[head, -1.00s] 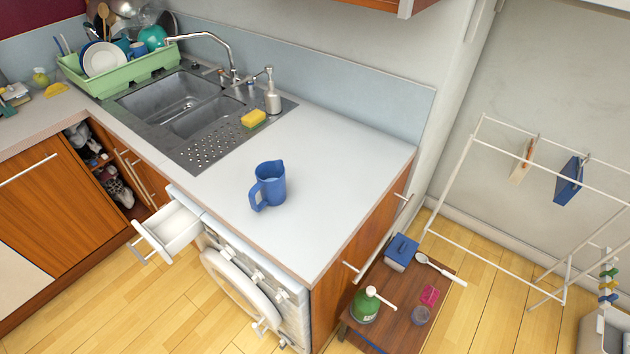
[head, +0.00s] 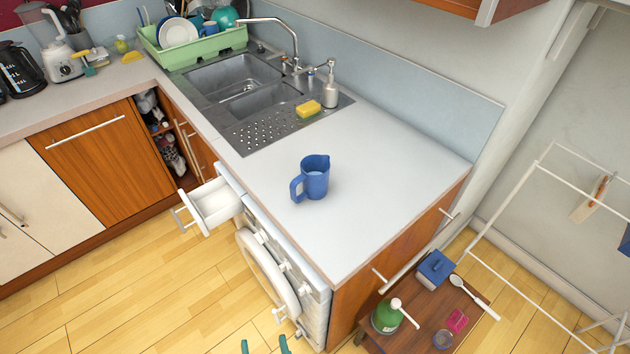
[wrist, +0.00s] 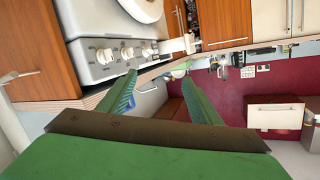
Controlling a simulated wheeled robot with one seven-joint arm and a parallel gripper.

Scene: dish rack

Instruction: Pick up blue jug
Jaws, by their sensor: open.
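The blue jug (head: 315,178) stands upright on the white countertop (head: 385,200), its handle toward the left in the head view. My gripper (head: 264,345) shows only as two green fingertips at the bottom edge of the head view, in front of the washing machine and well apart from the jug. In the wrist view my gripper (wrist: 160,98) has its two green fingers spread wide with nothing between them.
The sink (head: 245,90), yellow sponge (head: 308,109) and soap dispenser (head: 330,88) lie behind the jug. An open drawer (head: 216,202) juts out at left of the washing machine (head: 285,270). A low wooden table (head: 405,338) stands at right. The counter around the jug is clear.

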